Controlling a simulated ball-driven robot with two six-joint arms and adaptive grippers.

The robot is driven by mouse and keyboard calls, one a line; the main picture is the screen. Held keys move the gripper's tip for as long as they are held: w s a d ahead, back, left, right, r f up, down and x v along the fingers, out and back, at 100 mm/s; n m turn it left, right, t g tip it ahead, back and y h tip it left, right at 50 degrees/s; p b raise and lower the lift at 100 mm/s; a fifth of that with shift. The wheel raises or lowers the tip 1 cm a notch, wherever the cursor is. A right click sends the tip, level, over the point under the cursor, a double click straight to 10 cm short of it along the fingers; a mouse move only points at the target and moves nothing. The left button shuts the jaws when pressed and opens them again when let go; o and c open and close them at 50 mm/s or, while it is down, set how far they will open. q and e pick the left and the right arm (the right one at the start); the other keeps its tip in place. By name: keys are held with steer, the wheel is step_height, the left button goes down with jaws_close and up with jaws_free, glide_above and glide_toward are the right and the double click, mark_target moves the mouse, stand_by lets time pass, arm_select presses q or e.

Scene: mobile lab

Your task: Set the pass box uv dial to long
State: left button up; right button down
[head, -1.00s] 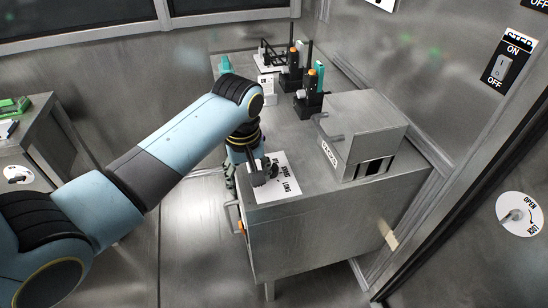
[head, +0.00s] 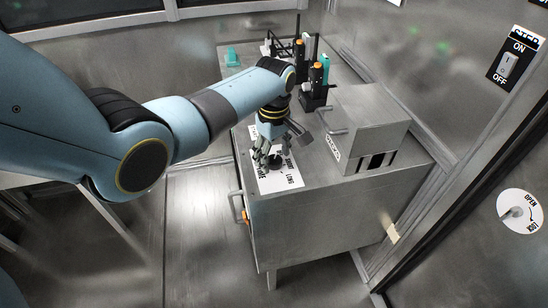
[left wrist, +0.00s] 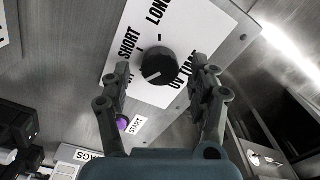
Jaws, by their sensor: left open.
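The uv dial is a round black knob (left wrist: 158,66) on a white panel (left wrist: 185,40) lettered SHORT, LONG and UV TIME, with tick marks beside it. I cannot tell clearly which mark it points to. My left gripper (left wrist: 160,88) is open and empty, one finger to each side of the knob in the picture, with no clear contact. In the head view the left gripper (head: 268,162) is over the white panel (head: 282,182) on the metal cabinet top and hides much of the dial. My right gripper is not in view.
A purple START button (left wrist: 123,123) is close to the left finger. In the head view a metal box (head: 366,130) with a handle stands right of the panel. Dark holders with bottles (head: 314,85) stand behind. An ON/OFF switch (head: 508,64) is on the right wall.

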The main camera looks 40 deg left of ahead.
arm_select(q)
steer(key=shift+f, duration=0.45)
steer(key=shift+c, duration=0.4)
steer(key=c, duration=1.1)
